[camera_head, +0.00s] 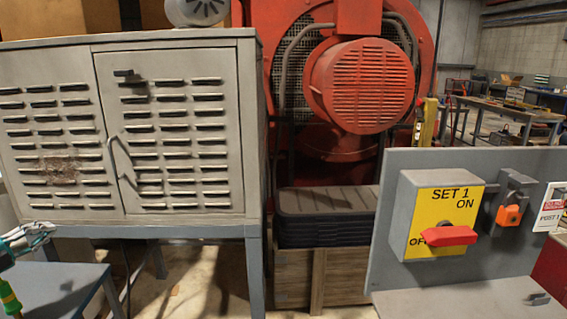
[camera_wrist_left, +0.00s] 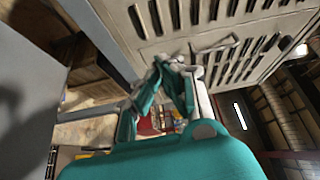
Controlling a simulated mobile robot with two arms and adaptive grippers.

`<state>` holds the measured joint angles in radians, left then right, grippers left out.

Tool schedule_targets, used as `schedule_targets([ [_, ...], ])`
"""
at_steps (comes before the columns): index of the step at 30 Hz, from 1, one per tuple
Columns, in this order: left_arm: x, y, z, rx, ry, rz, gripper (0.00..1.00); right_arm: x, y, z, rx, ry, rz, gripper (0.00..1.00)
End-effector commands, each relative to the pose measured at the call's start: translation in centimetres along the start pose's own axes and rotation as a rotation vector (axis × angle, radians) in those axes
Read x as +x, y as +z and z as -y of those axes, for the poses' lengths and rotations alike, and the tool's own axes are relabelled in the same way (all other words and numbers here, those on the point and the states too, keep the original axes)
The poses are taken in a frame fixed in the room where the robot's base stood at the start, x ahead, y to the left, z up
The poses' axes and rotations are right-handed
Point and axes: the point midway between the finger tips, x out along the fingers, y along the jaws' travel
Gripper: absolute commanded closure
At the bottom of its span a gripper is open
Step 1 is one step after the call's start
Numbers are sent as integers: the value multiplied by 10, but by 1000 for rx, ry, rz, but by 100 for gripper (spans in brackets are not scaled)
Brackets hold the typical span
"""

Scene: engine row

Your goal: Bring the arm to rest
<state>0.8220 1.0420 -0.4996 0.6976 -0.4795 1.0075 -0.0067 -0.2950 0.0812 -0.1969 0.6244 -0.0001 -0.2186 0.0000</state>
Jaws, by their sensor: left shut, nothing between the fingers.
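My left gripper (camera_head: 32,236) shows at the left edge of the head view, in front of the grey louvred cabinet's lower left. It is shut and empty. In the left wrist view the teal and grey fingers (camera_wrist_left: 174,68) come together, with the cabinet front behind them. Most of my left arm is out of the head view. My right gripper is not in view.
The grey cabinet (camera_head: 55,135) has its door (camera_head: 170,190) closed. A blue-grey table (camera_head: 50,289) stands low at left. At right a grey panel (camera_head: 400,165) carries a yellow switch box (camera_head: 440,207) with a red handle (camera_head: 450,236), and an orange padlock (camera_head: 509,216).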

Motion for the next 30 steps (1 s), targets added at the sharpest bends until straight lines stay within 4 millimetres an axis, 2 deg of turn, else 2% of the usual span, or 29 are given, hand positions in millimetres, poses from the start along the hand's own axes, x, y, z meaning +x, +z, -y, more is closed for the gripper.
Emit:
schedule_targets([
  [5,38,-24,-34,-57,-10,30,100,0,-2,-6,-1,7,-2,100],
  [10,79,-64,-81,-155,-23,87,100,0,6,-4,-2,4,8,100],
  [14,108,-120,-138,-310,-23,179,100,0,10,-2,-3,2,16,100],
  [15,113,-142,-160,-377,-15,223,100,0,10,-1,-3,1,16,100],
  [17,113,-175,-189,-483,2,300,100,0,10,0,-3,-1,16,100],
  [20,97,-230,-234,-668,56,442,100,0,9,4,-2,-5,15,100],
  [23,64,-284,-272,-854,142,598,100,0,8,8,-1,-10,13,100],
  [24,46,-306,-285,-925,185,662,100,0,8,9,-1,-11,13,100],
  [27,-1,-354,-306,-1081,299,812,100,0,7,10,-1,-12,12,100],
  [30,-42,-390,-316,-1186,398,924,100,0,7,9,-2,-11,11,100],
])
